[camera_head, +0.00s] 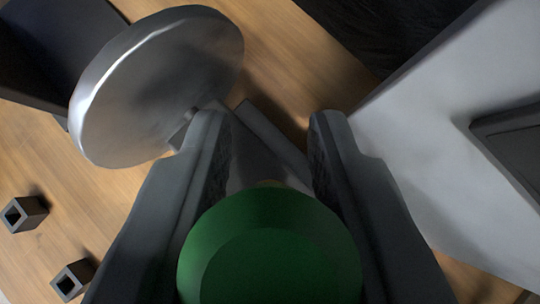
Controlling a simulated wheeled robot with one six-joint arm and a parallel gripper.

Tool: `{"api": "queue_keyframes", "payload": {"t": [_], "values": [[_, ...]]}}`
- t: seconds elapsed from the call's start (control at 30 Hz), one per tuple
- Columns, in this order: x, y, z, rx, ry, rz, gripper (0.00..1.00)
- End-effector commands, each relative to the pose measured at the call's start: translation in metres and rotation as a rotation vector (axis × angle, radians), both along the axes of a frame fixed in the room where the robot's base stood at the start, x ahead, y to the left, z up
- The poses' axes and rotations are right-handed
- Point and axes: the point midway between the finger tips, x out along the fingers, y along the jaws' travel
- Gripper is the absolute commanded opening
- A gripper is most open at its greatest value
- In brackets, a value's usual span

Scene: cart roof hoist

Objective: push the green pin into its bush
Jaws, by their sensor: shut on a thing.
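My gripper (268,118) reaches in from the bottom of the view, with one dark finger on each side of the green pin (268,265). It is shut on the pin. The pin's wide green head faces the camera, and a grey shank shows beyond it between the fingers. The tip of the shank is hard to make out against grey parts behind it. I cannot tell which part is the bush, or whether the pin touches it.
A round metal disc (160,85) stands at upper left, close to the left finger. A large pale grey panel (440,130) with a dark inset (512,145) fills the right. Two small square sockets (24,214) sit on the wooden surface (115,215) at lower left.

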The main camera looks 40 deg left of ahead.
Motion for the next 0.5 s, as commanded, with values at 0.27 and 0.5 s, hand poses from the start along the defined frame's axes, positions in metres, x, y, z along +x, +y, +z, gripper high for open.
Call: {"api": "queue_keyframes", "payload": {"t": [0.27, 0.5], "values": [[0.0001, 0.0001, -0.0057, 0.001, 0.000, -0.001, 0.02], [0.0003, 0.0001, -0.0102, 0.001, -0.001, 0.000, 0.02]]}}
